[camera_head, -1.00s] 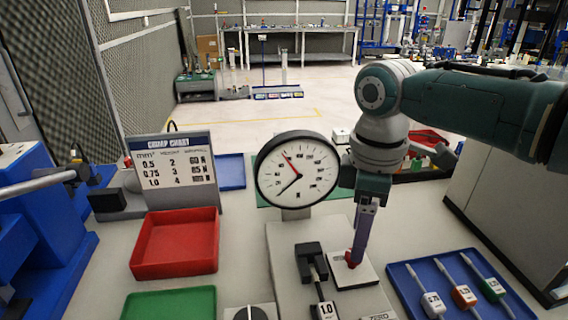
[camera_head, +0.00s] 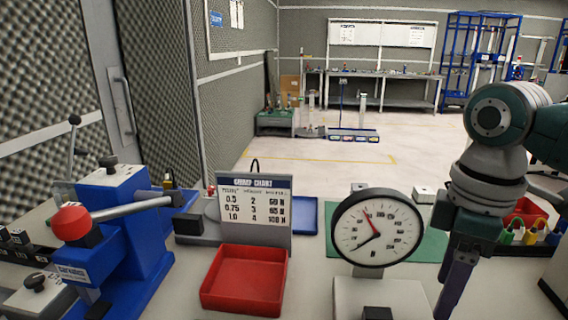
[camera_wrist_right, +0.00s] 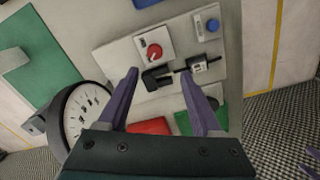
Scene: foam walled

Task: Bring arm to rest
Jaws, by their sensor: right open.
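My right arm comes in from the right in the head view, and my right gripper's purple finger (camera_head: 456,287) points down at the bottom edge, just right of the round dial gauge. In the right wrist view my right gripper (camera_wrist_right: 160,85) is open, with two purple fingers apart and nothing between them. Beyond them, apart from the fingertips, is a pale plate (camera_wrist_right: 120,50) with a red knob (camera_wrist_right: 154,51), a black clamp block (camera_wrist_right: 157,78) and a tagged piece (camera_wrist_right: 198,64).
The dial gauge (camera_head: 376,228) stands close beside my right gripper; it also shows in the wrist view (camera_wrist_right: 82,112). A red tray (camera_head: 243,281), a crimp chart (camera_head: 254,205) and a blue machine with a red-knobbed lever (camera_head: 72,222) stand to the left. Open floor lies behind.

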